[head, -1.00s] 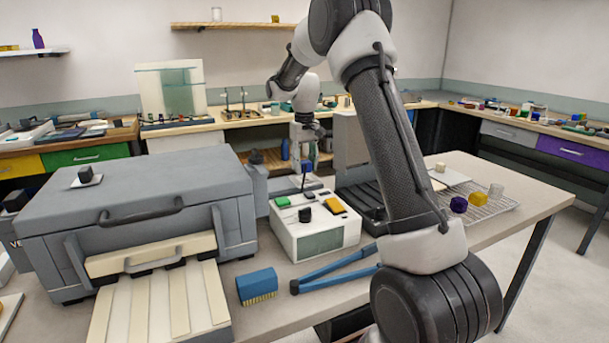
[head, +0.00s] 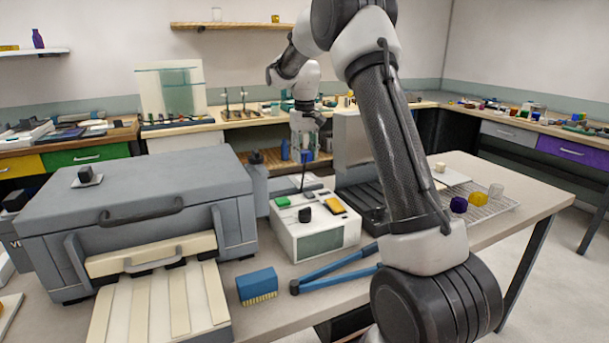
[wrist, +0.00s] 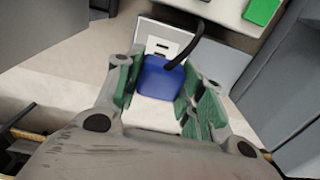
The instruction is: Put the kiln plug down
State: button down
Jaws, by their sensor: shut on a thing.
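My gripper (head: 307,148) is beyond the white control box in the head view, pointing down. In the wrist view my gripper (wrist: 160,92), with green-padded fingers, is shut on a blue block, which I take to be the kiln plug (wrist: 158,77). The plug (head: 306,157) is a small blue patch between the fingers in the head view. Its underside is hidden, so I cannot tell whether it touches anything. A dark curved rod or cord (wrist: 186,50) passes close to the plug in the wrist view.
The grey kiln (head: 140,190) stands left. The white control box (head: 316,240) has a green button (head: 282,202). Blue tongs (head: 335,267) and a blue brush-like block (head: 257,285) lie in front. A wire rack (head: 492,212) with small pieces stands right.

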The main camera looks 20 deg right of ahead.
jog(key=a+r, duration=0.5)
jog(key=a, duration=0.4)
send_over(276, 184)
notch_tip(276, 184, down, 6)
jog(key=shift+r, duration=0.15)
jog(key=shift+f, duration=2.05)
jog(key=shift+f, duration=0.1)
jog(key=shift+f, duration=0.5)
jog(key=c, duration=0.9)
grip_release()
jog(key=shift+r, duration=0.1)
